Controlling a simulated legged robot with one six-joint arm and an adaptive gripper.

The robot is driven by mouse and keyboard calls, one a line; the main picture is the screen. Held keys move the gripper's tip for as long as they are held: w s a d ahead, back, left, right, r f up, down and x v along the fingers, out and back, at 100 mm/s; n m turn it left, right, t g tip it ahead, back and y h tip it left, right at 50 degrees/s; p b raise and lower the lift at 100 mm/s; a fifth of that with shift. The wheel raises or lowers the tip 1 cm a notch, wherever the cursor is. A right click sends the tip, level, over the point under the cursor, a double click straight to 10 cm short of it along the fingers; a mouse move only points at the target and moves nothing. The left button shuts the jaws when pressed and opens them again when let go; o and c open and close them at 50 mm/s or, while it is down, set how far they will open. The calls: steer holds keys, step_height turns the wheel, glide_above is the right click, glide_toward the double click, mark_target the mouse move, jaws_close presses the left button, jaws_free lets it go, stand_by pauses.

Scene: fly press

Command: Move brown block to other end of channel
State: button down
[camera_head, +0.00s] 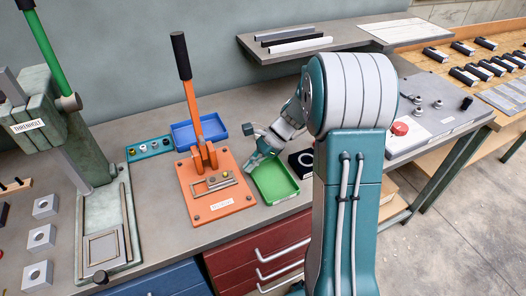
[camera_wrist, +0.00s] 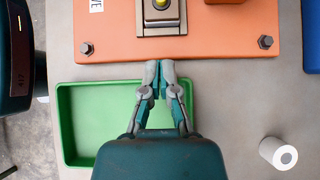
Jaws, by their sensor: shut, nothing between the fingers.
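The channel (camera_head: 213,184) is a metal frame with a slot on an orange base plate (camera_head: 240,205). In the wrist view, one end of the channel (camera_wrist: 161,25) shows at the top edge, with a round yellow piece (camera_wrist: 160,3) in it. I cannot make out the brown block for sure; the slot is small in the head view and mostly cut off in the wrist view. My gripper (camera_wrist: 160,66) is shut and empty, its tips at the plate's edge as seen from above, short of the channel. In the head view my gripper (camera_head: 251,168) is right of the plate, over the green tray's left side.
An orange lever with a black grip (camera_head: 181,56) rises from the plate. A green tray (camera_wrist: 62,125) lies under my gripper. A blue tray (camera_head: 214,124) stands behind the plate. A white cylinder (camera_wrist: 277,153) lies on the bench. A green press (camera_head: 90,150) stands at left.

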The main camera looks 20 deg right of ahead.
mark_target(226, 174)
steer(key=shift+a+f, duration=0.15)
steer(key=shift+a, duration=1.1)
steer(key=shift+a, duration=0.1)
steer(key=shift+a, duration=2.35)
steer(key=shift+d, duration=0.1)
